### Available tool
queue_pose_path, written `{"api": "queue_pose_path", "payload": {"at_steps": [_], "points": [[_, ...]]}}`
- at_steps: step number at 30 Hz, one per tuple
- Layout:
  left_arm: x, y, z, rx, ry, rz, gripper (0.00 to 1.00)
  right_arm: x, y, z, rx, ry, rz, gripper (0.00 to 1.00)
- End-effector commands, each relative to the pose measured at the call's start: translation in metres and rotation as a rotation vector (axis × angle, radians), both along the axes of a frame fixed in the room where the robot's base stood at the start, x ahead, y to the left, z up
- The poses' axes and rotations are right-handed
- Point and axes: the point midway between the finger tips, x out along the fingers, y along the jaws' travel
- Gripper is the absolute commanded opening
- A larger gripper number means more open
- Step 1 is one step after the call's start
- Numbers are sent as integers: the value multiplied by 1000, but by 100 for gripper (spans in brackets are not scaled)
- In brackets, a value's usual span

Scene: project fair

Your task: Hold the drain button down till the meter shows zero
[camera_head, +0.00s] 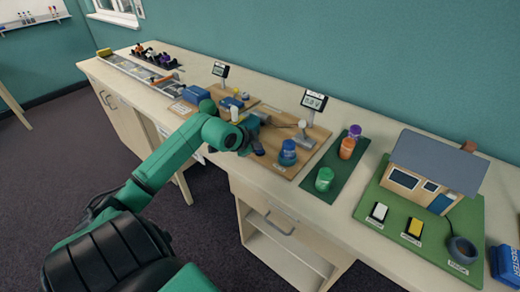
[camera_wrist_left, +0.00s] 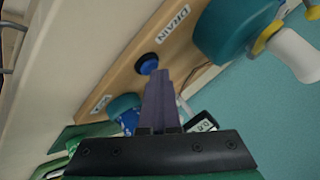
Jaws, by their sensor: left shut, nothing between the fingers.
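The drain button (camera_wrist_left: 147,64) is a blue cap in a black ring on the wooden board (camera_wrist_left: 125,82), next to a printed DRAIN label (camera_wrist_left: 173,24). My left gripper (camera_wrist_left: 159,74) is shut and empty, its fingertips right at the button's edge in the wrist view. I cannot tell whether they touch it or whether it is pressed. In the head view my left gripper (camera_head: 257,150) is low over the board and the button is hidden. The meter (camera_head: 314,100) stands at the board's back; its digits are too small to read surely. My right gripper is not in view.
A blue jar (camera_head: 288,152) stands on the board right of my gripper. A green mat (camera_head: 335,165) with several coloured jars and a model house (camera_head: 437,170) are further right. In the wrist view a teal rounded body (camera_wrist_left: 235,30) is close by.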

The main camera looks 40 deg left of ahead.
Motion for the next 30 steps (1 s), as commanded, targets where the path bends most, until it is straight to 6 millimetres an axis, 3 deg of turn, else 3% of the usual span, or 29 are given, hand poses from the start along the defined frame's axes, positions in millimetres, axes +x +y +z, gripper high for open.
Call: {"api": "queue_pose_path", "payload": {"at_steps": [9,20,30], "points": [[0,0,18,-1,0,1,0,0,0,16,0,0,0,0],[0,0,20,0,0,0,0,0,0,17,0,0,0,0],[0,0,54,0,-1,-1,0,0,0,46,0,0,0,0]]}}
